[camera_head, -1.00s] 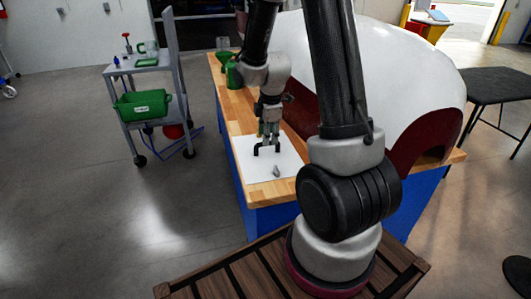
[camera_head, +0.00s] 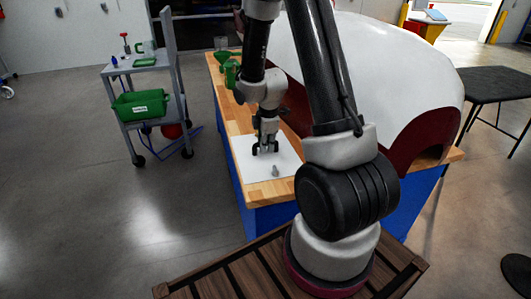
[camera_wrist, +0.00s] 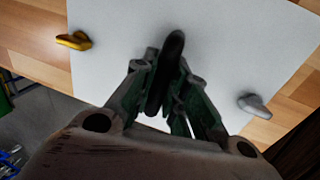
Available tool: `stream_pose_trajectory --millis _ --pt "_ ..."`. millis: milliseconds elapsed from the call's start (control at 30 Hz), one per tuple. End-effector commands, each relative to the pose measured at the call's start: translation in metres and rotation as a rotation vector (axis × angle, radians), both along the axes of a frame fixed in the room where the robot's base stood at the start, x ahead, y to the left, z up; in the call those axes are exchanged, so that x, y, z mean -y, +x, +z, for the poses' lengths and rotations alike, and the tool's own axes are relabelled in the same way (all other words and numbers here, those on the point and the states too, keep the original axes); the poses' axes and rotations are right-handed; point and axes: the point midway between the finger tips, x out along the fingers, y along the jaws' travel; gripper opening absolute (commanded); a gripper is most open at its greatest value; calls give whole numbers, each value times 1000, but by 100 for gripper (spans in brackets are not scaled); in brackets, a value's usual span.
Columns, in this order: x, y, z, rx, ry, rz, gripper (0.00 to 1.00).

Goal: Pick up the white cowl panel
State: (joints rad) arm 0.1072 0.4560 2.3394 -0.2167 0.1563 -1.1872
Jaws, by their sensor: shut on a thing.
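The white cowl panel (camera_head: 285,158) is a flat white sheet on the wooden bench top, and it also fills much of the wrist view (camera_wrist: 230,40). A black upright handle (camera_wrist: 172,60) rises from its middle. My gripper (camera_head: 265,146) is over the panel, fingers down. In the wrist view my gripper (camera_wrist: 165,95) is shut on the black handle, which sits between the fingers. The panel looks flat at bench level; I cannot tell any gap beneath it. The fingers hide part of the handle and sheet.
A small grey piece (camera_head: 275,171) is at the panel's near side, and a yellow piece (camera_wrist: 75,40) is at its edge. A large white and dark red dome (camera_head: 390,75) fills the bench's right. Green items (camera_head: 229,70) stand behind. A cart (camera_head: 145,100) stands left across open floor.

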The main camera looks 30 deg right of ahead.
Motion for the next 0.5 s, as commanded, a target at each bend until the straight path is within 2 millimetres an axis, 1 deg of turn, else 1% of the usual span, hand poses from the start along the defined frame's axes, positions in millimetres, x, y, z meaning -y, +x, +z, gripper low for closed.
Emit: stream_pose_trajectory --millis 167,267,367,500 --pt "0 1 1 2 -1 0 0" --pt "0 1 5 3 -1 -1 0" --pt "0 2 19 6 -1 -1 0" --pt "0 2 49 8 -1 -1 0"
